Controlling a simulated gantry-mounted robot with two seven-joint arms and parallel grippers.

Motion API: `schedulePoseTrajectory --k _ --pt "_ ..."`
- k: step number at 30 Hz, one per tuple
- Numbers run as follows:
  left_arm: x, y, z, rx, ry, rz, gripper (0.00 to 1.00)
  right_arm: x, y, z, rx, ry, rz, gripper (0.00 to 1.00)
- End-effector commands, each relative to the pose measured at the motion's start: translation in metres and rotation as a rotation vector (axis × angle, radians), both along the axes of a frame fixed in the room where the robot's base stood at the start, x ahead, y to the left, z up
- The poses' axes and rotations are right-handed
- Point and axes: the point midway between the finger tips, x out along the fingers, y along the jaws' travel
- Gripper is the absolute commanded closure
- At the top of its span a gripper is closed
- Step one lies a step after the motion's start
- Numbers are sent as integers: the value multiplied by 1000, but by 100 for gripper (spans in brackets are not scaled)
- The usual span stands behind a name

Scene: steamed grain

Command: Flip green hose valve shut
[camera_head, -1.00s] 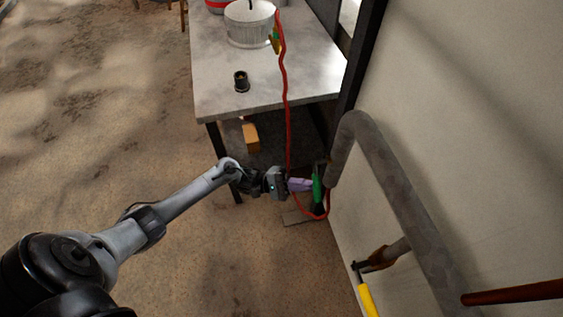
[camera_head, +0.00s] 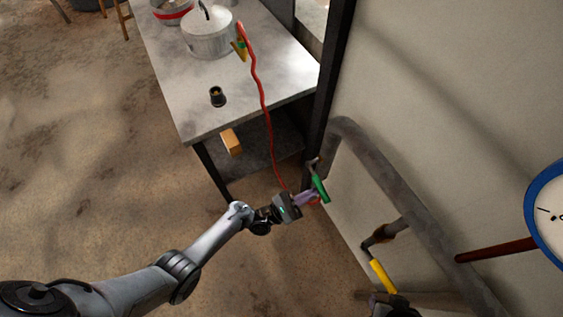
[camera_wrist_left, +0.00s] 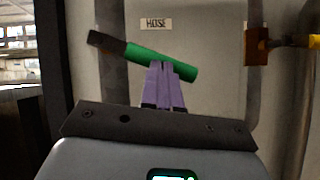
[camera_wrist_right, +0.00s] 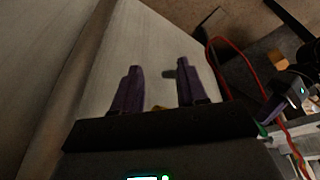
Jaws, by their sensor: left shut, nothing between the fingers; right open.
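The green hose valve handle (camera_head: 320,188) is by the wall at the right, beside the grey pipe. In the left wrist view the green handle (camera_wrist_left: 160,62) lies nearly level, tilted down to the right, with a dark part at its left end. It is below a "HOSE" label (camera_wrist_left: 156,24). My left gripper (camera_head: 312,195) is shut and empty. Its purple fingertips (camera_wrist_left: 165,66) are at the handle's lower side, overlapping it; I cannot tell whether they touch. My right gripper (camera_wrist_right: 157,66) is open and empty in its wrist view, facing a pale wall panel.
A yellow-handled valve (camera_head: 381,276) is on the pipe (camera_head: 390,175) lower right. A table (camera_head: 180,75) with a lidded pot (camera_head: 208,36) stands at the back. A red hose (camera_head: 264,105) hangs from it towards the green valve. A blue-rimmed gauge (camera_head: 532,205) is at the right.

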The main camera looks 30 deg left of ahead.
Motion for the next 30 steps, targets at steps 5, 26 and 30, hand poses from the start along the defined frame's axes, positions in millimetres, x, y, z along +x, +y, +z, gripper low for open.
schedulePoseTrajectory --k 5,26,30 --pt "0 -5 10 -56 33 2 100 1 -1 11 3 -2 -9 57" --pt "-4 -12 21 -91 56 0 100 1 -4 24 -7 -1 -3 57" --pt "-4 -12 22 -90 55 0 100 1 -4 24 -7 -1 -3 57"
